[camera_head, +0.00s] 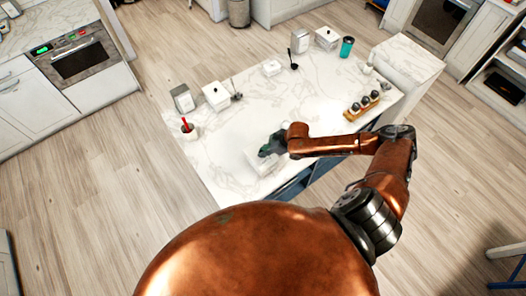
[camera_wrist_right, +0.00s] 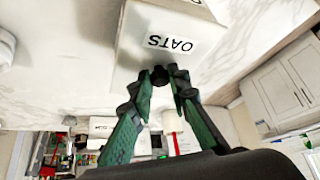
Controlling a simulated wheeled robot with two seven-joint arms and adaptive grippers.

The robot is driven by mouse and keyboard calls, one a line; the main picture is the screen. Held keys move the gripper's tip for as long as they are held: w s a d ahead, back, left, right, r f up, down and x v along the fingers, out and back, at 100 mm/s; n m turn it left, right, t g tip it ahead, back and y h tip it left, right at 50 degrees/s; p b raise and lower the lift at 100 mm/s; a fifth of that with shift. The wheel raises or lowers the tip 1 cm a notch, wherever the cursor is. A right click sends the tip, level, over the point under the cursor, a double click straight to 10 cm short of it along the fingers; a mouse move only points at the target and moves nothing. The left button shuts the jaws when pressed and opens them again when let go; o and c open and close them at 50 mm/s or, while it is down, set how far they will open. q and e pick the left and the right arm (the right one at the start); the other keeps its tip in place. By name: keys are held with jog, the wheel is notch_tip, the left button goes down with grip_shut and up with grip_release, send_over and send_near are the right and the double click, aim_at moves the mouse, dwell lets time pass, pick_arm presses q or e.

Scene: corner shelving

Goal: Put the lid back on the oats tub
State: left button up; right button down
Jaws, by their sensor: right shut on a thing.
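The white oats tub (camera_wrist_right: 135,45) is close in front of my right gripper (camera_wrist_right: 166,72) in the right wrist view; its OATS label appears upside down. The green fingers are shut on a small black knob (camera_wrist_right: 159,76), apparently that of the lid. The lid's plate cannot be told apart from the white tub behind it, so I cannot tell whether it is seated or apart. In the head view my right gripper (camera_head: 268,150) is over a white container (camera_head: 259,163) near the counter's front edge. My left gripper is out of view.
On the marble counter (camera_head: 225,140) stand white canisters with black knobs (camera_head: 216,95) (camera_head: 327,38), a small white box (camera_head: 271,67), a teal cup (camera_head: 347,47), a pot with a red utensil (camera_head: 188,130) and a wooden rack of jars (camera_head: 362,105). The middle of the counter is clear.

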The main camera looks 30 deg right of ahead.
dwell(0.3)
jog(key=c, duration=1.7)
grip_release()
jog(key=shift+c, duration=0.2)
jog(key=shift+o, duration=0.4)
jog(key=o, duration=0.4)
notch_tip(320, 180, up, 7)
jog(key=p, duration=0.7)
jog(key=shift+c, duration=0.5)
